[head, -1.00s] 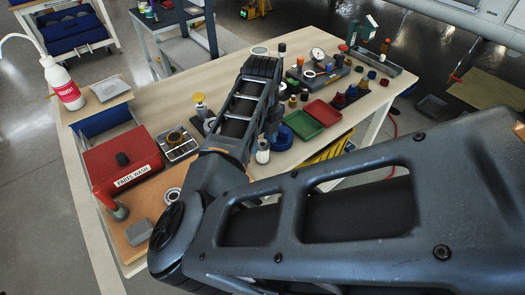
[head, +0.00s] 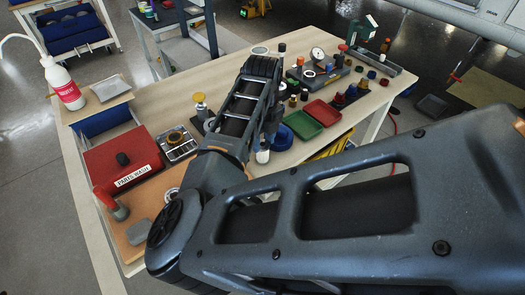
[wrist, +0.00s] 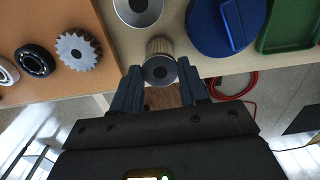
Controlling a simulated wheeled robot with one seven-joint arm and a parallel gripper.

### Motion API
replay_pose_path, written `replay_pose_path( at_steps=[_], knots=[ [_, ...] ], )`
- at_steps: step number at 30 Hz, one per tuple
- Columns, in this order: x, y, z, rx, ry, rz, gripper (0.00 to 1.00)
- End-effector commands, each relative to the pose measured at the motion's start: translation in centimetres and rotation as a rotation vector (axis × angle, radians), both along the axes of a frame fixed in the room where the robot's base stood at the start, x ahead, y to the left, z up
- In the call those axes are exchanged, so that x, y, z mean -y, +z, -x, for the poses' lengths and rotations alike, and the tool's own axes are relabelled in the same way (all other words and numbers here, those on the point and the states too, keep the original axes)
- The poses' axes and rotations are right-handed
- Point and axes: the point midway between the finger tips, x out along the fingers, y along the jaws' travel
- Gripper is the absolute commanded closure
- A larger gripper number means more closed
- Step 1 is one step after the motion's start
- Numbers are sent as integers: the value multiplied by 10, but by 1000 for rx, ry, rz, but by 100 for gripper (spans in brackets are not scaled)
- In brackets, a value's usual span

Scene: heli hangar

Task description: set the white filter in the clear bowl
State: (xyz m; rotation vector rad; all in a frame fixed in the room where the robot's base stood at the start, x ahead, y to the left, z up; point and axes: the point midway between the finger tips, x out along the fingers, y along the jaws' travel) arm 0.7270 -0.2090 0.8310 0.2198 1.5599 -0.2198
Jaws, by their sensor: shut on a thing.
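The white filter (head: 262,156) is a small pale cylinder near the front edge of the bench, partly hidden by my arm in the head view. In the wrist view the filter (wrist: 159,50) shows a ribbed cream side and a dark grey end with a hole. My gripper (wrist: 160,75) is shut on it, one finger on each side. A round grey, shiny rimmed thing (wrist: 138,8) with a dark centre lies just beyond the filter, cut by the picture's top edge. I cannot tell whether it is the clear bowl. No clear bowl is plain in the head view.
A blue lid (wrist: 226,24) and a green tray (wrist: 285,25) lie right of the filter in the wrist view. A toothed gear (wrist: 76,50) and a bearing (wrist: 35,61) lie on the orange board at left. A red PARTS WASH box (head: 122,160) stands at the bench's left.

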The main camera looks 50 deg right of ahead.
Motion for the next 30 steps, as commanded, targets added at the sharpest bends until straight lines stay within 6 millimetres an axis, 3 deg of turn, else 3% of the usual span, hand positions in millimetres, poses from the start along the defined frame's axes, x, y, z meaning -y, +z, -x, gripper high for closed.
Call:
replay_pose_path(
  at_steps=[30],
  knots=[
    [0, 48, 0, 0, -1, 0, 84]
  ],
)
